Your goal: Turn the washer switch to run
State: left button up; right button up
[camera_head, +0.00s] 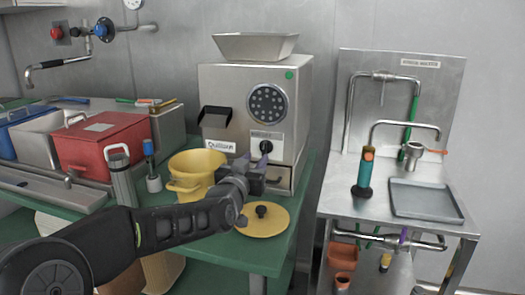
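A steel machine (238,85) with a hopper on top stands at the centre. On its front are a round perforated disc and, below it, a small white panel with a dark knob (266,146). This is the only switch-like knob I make out on it; I cannot read its label or setting. My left gripper (253,165) is in front of the machine, its purple-grey fingertips just below and left of the knob. Fingers and knob overlap in the picture, so I cannot tell if they touch. The finger gap is too small to judge. My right gripper is not in view.
A yellow pot (183,183) stands left of my gripper, and a yellow lid (264,223) lies below it on the green table. A red box (104,146) is at left. A steel sink stand (440,172) with a tray and taps is at right, across a gap.

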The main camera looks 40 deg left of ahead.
aim_at(264, 149)
pick_arm(q)
jog(key=x, duration=0.7)
jog(key=shift+w, duration=0.1)
grip_shut()
dwell(0.5)
